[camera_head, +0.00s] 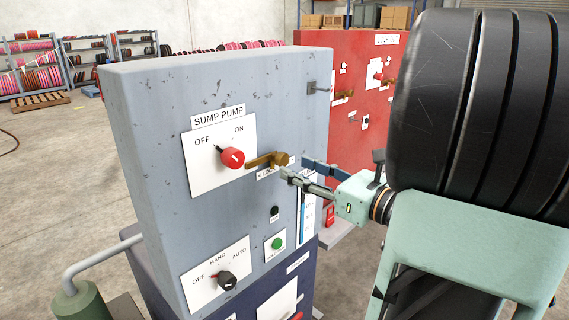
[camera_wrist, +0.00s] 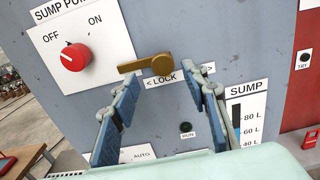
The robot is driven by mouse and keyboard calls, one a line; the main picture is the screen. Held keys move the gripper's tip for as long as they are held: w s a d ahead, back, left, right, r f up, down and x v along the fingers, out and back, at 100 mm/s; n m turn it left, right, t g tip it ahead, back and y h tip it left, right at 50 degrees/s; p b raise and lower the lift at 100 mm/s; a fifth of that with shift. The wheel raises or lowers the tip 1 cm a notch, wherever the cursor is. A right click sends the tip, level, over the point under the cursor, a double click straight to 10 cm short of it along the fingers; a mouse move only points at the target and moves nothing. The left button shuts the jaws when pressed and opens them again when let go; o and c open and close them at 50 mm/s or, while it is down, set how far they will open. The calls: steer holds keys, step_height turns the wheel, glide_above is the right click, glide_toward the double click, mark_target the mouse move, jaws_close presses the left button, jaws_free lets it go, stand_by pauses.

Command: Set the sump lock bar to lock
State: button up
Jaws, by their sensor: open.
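The sump lock bar is a short brass lever (camera_head: 262,161) on the grey panel, below and right of the red SUMP PUMP knob (camera_head: 232,158). In the wrist view the bar (camera_wrist: 140,66) reaches left from its round pivot, toward the knob (camera_wrist: 74,57), nearly level. A label reading LOCK with arrows on both sides (camera_wrist: 175,77) sits just under the pivot. My gripper (camera_head: 292,166) is open in front of the panel, just right of the bar. In the wrist view its fingers (camera_wrist: 160,84) stand apart below the bar, with nothing between them. Contact with the panel cannot be told.
The grey cabinet (camera_head: 150,120) also carries a green button (camera_head: 277,243), a HAND/AUTO selector (camera_head: 227,280) and a SUMP level gauge (camera_wrist: 248,118). A red cabinet (camera_head: 350,60) stands behind to the right. A grey pipe (camera_head: 95,262) runs at lower left.

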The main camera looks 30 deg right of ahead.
steer(key=v, duration=0.5)
steer(key=shift+s+d, duration=0.1)
steer(key=shift+s, duration=0.3)
